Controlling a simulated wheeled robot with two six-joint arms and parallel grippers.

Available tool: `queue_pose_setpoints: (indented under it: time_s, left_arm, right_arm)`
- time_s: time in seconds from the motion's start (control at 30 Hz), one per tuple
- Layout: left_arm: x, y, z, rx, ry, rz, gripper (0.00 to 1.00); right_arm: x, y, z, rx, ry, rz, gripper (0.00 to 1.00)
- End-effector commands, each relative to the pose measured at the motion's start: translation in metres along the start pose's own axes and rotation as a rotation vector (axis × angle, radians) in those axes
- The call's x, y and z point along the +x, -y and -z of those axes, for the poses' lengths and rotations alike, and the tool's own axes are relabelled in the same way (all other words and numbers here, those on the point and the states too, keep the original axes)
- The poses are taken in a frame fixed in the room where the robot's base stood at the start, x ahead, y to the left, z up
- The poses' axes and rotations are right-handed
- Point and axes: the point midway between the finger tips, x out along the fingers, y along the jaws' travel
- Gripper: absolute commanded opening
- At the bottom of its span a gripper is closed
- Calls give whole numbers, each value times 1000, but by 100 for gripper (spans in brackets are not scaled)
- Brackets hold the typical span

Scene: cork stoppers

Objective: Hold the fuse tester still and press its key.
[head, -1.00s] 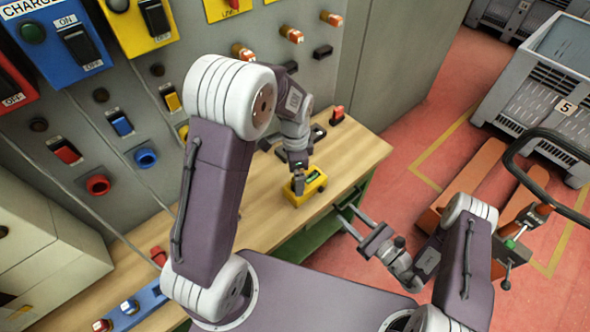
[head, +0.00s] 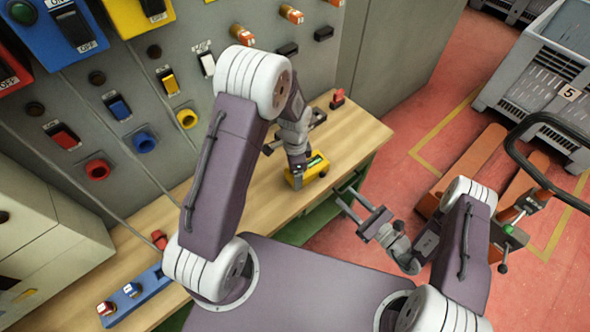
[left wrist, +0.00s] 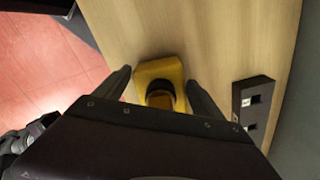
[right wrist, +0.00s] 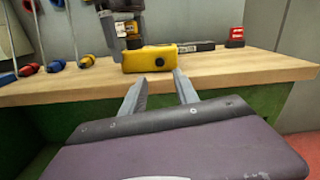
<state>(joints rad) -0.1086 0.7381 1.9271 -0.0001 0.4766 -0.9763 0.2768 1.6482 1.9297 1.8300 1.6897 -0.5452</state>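The yellow fuse tester (head: 313,171) sits on the wooden bench with a small greenish display on top. Its dark round key (right wrist: 160,62) shows on the side in the right wrist view. My left gripper (head: 296,172) points down at the tester's left end. In the left wrist view its fingers (left wrist: 160,78) are apart, one on each side of the yellow body, with narrow gaps showing; contact is hard to judge. My right gripper (head: 358,208) is open and empty in front of the bench edge. In the right wrist view its fingers (right wrist: 160,75) point towards the tester, clear of it.
The wooden bench (head: 345,140) runs along a grey switch panel. A red item (head: 337,97) and dark blocks stand behind the tester. A blue strip with switches (head: 135,295) lies at the bench's left end. A pallet truck (head: 520,190) stands on the red floor to the right.

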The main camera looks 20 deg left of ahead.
Motion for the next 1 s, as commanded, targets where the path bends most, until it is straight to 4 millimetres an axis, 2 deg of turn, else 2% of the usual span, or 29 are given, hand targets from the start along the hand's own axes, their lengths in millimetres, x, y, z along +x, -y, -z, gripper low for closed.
queue_pose_setpoints:
  time_s: [0.03,0.1,0.3,0.43,1.0]
  left_arm:
    - [0,0,0,1,-1,1,33]
    - [0,0,0,1,-1,1,14]
    - [0,0,0,1,-1,1,12]
    - [0,0,0,1,-1,1,12]
    - [-1,0,0,1,-1,1,12]
  right_arm:
    - [0,0,0,0,0,0,36]
    - [0,0,0,0,0,0,36]
    - [0,0,0,0,0,0,36]
    - [0,0,0,0,0,0,0]
    - [0,0,0,0,0,0,0]
